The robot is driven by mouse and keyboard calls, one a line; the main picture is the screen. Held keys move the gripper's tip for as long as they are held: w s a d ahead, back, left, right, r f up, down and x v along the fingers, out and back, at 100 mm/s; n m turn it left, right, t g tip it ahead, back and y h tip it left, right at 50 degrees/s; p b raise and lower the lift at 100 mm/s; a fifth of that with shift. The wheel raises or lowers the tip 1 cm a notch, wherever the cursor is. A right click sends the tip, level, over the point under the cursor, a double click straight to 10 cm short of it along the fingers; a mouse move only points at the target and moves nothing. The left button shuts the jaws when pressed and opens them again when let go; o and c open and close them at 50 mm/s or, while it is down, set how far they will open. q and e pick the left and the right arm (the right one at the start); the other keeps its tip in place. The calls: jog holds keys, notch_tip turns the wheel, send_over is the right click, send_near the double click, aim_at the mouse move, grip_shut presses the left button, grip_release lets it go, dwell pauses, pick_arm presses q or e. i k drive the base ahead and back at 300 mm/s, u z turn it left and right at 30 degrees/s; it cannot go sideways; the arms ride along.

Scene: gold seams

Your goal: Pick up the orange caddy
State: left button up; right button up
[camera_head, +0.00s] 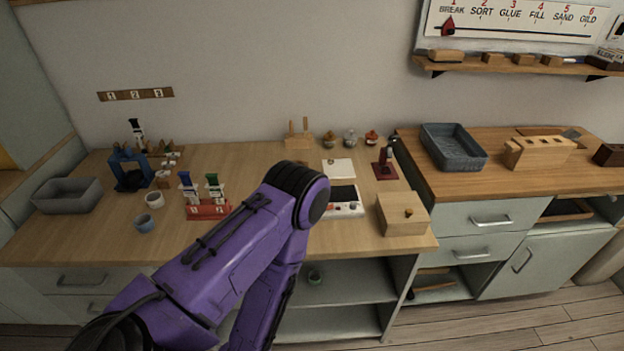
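A red-orange caddy (208,210) with white number labels on its front stands on the wooden bench, left of the middle. It holds a blue-topped tube (187,184) and a green-topped tube (213,184), both upright. My purple left arm comes in from the lower left, bends just right of the caddy and goes back down out of the picture. It covers part of the bench front. Neither gripper is in view, and nothing is seen touching the caddy.
A white cup (154,200) and a blue-grey cup (144,223) stand left of the caddy. Further left are a blue stand (130,171) and a grey bin (67,197). A white device (345,203) and a wooden box (402,216) stand to the right.

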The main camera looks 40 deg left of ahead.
aim_at(205, 211)
jog(key=z, duration=1.75)
jog(key=k, duration=1.65)
jog(key=u, duration=1.25)
